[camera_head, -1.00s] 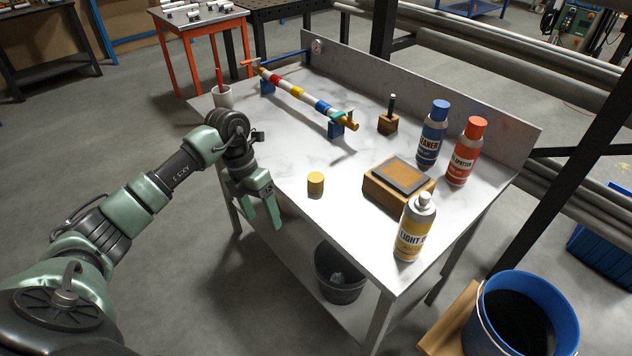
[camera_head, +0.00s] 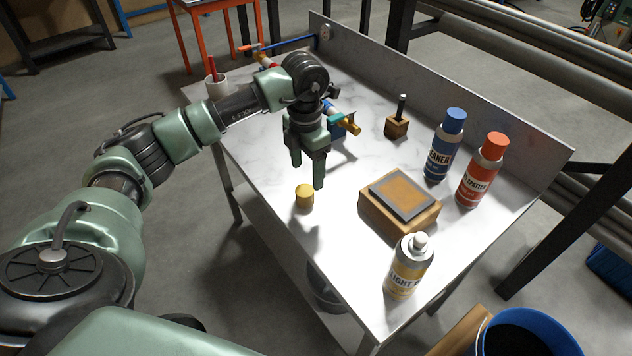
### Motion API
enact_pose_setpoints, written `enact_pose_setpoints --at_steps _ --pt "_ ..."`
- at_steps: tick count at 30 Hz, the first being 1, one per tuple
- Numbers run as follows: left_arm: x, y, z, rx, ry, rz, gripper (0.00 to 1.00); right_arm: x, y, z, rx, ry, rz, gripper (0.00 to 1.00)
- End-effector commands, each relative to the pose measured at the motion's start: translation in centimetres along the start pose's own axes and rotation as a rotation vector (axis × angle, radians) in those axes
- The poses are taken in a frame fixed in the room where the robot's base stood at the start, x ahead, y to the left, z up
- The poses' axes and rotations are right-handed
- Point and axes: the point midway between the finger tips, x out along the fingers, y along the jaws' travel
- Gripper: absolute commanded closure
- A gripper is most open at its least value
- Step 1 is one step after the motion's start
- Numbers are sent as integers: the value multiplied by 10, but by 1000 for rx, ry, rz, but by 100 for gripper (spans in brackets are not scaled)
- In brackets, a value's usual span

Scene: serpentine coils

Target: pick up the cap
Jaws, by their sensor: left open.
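The cap is a small yellow cylinder (camera_head: 304,197) standing on the white marbled table (camera_head: 262,160) near its left front edge. The spray can (camera_head: 409,266) with the "LIGHT" label, at the front of the table, shows a bare white nozzle on top. My left gripper (camera_head: 308,176) is open and empty, its green fingers pointing down. In the picture it is just above and behind the cap, not touching it. My right gripper is not in view.
A wooden block with a grey-framed pad (camera_head: 400,196) stands right of the cap. Blue (camera_head: 445,145) and red (camera_head: 482,170) cans stand behind it.

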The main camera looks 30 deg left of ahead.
Motion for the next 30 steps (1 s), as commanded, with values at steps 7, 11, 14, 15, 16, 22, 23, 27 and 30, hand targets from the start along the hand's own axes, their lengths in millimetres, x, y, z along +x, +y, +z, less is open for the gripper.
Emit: enact_pose_setpoints --at_steps 7,11,14,15,16,22,23,27,30 --pt "26 0 -2 0 6 -1 31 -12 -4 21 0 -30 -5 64" --pt "42 0 -4 -1 7 -2 31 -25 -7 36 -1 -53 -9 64" --pt "58 0 -5 0 6 -2 31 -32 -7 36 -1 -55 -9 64" --pt "64 0 -4 -1 4 -3 31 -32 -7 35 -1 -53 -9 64" --pt "67 0 -4 -1 4 -3 31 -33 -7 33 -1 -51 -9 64" --pt "76 1 -4 -1 1 0 31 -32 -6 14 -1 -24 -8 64" --pt "76 1 -4 -1 1 0 31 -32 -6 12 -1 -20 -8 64" --pt "76 1 -4 0 1 0 43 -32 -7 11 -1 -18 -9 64" --pt "76 1 -4 0 1 0 70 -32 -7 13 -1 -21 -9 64"
